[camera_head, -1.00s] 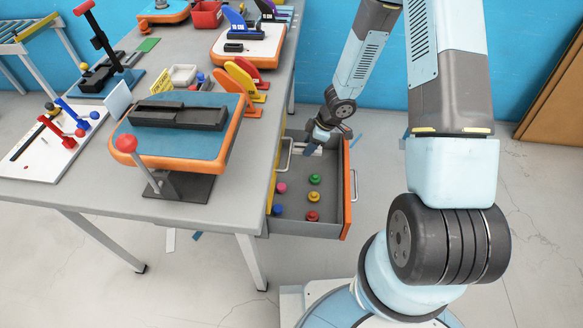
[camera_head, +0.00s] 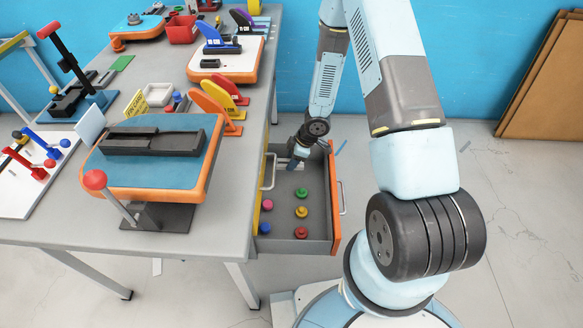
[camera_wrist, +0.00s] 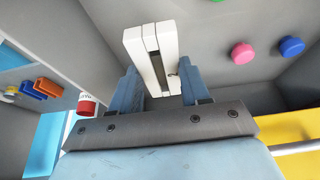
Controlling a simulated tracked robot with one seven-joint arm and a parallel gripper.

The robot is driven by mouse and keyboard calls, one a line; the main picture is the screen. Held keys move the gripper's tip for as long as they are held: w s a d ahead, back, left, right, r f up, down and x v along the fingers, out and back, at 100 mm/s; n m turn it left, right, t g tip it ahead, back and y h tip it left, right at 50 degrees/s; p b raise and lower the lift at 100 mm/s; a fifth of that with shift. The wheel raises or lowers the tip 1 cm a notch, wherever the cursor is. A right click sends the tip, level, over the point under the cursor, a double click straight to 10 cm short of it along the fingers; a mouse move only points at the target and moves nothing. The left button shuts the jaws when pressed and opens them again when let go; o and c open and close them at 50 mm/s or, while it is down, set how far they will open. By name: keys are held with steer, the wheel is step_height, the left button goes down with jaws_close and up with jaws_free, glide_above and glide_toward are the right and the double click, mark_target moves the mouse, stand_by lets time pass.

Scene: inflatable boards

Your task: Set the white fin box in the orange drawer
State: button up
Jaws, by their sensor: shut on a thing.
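The orange drawer (camera_head: 335,210) stands pulled out at the right side of the bench, with an orange front and a grey inside. My gripper (camera_head: 297,163) is at the far end of the drawer, low between its walls. In the wrist view my gripper (camera_wrist: 163,88) is shut on the white fin box (camera_wrist: 141,57), a long white block with a dark slot along it. The box sticks out beyond the fingertips. In the head view my wrist hides the box. I cannot tell whether it touches the drawer floor.
Several coloured knobs, among them a green one (camera_head: 301,193) and a red one (camera_head: 300,232), stand on the drawer floor towards its near end. A silver handle (camera_head: 268,172) is at the drawer's left. The bench (camera_head: 225,215) holds boards, fins and a red-knobbed lever (camera_head: 95,180).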

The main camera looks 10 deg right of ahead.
steer(key=shift+f, duration=1.95)
steer(key=shift+s+f, duration=0.3)
steer(key=shift+f, duration=0.2)
steer(key=o, duration=1.1)
steer(key=shift+a, duration=0.1)
steer(key=shift+r, duration=0.15)
